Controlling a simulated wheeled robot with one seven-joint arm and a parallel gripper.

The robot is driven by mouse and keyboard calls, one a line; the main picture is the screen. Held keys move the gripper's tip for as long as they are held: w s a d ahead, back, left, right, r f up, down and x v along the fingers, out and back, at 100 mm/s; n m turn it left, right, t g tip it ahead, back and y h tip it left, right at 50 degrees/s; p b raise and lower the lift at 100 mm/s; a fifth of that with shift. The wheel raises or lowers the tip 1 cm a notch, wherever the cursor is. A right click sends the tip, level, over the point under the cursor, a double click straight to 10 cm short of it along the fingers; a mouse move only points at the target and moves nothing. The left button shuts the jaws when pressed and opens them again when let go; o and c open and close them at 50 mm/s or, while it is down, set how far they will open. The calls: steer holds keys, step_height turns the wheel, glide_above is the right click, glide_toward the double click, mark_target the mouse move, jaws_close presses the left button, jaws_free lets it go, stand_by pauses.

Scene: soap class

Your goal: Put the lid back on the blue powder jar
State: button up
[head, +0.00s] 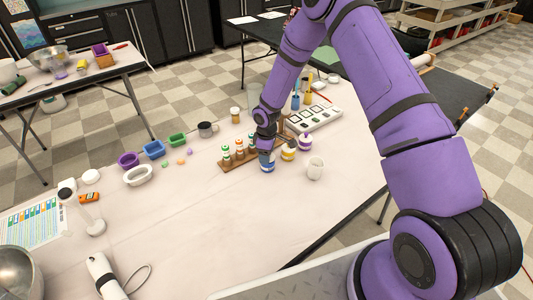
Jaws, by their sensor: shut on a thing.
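The blue powder jar (267,166) stands on the white-covered table, a small clear jar with a blue band. My gripper (265,150) points down directly over its top. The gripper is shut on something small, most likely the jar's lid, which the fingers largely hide. I cannot tell whether the lid touches the jar's rim.
A yellow jar (288,153) and a purple jar (305,144) stand close to the right. A white cup (315,168) stands further right. A wooden rack (233,165) with small bottles is close on the left. The table's front middle is clear.

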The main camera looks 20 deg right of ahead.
stand_by(0.8)
steer(key=o, duration=1.2)
steer(key=shift+r, duration=3.5)
jaws_close()
steer(key=shift+f, duration=2.35)
